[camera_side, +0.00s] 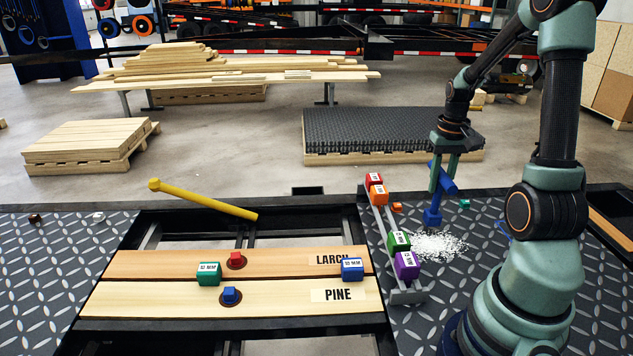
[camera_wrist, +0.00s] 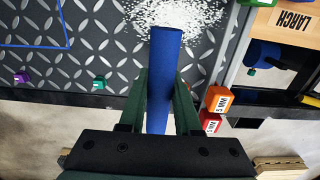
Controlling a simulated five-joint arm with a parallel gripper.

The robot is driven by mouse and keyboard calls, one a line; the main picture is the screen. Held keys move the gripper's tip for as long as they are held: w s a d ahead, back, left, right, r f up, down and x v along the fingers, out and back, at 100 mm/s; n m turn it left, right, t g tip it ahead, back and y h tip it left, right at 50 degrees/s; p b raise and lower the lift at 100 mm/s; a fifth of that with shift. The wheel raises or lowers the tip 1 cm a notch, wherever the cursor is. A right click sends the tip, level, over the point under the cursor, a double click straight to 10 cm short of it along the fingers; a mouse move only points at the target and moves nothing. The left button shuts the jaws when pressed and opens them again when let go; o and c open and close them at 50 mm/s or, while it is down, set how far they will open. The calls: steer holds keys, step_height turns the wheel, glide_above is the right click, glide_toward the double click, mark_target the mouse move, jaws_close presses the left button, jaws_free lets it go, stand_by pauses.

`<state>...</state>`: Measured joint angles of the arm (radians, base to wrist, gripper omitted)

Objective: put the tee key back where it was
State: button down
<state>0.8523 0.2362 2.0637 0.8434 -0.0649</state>
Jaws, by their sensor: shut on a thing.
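The blue tee key (camera_side: 448,182) is in my gripper (camera_side: 443,165), its crossbar tilted between the fingers and its shank pointing down. The lower end is over or on the dark tread plate, just behind the white granules; I cannot tell whether it touches. In the wrist view the key (camera_wrist: 165,75) shows as a blue bar between the green fingers of my gripper (camera_wrist: 163,95). A thin blue outline (camera_wrist: 38,47) is marked on the plate at the upper left of the wrist view, empty where visible. In the side view my arm hides most of it.
Small orange (camera_side: 397,207) and teal (camera_side: 464,203) pieces lie loose nearby. Larch and pine boards (camera_side: 180,298) lie further left.

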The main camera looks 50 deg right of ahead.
steer(key=shift+f, duration=0.85)
steer(key=c, duration=0.6)
jaws_free()
steer(key=shift+f, duration=0.15)
step_height(320, 180, up, 12)
steer(key=shift+f, duration=0.1)
steer(key=shift+w+a+r, duration=0.15)
steer(key=shift+r, duration=0.15)
steer(key=w+a+r+n+t, duration=0.1)
steer(key=a+n, duration=0.3)
steer(key=a, duration=0.9)
steer(key=w+a+r+n+t, duration=0.2)
steer(key=w+a+n+t, duration=0.1)
steer(key=a, duration=1.1)
steer(key=shift+r+n+t, duration=0.2)
steer(key=shift+n+t, duration=0.6)
steer(key=shift+n, duration=0.2)
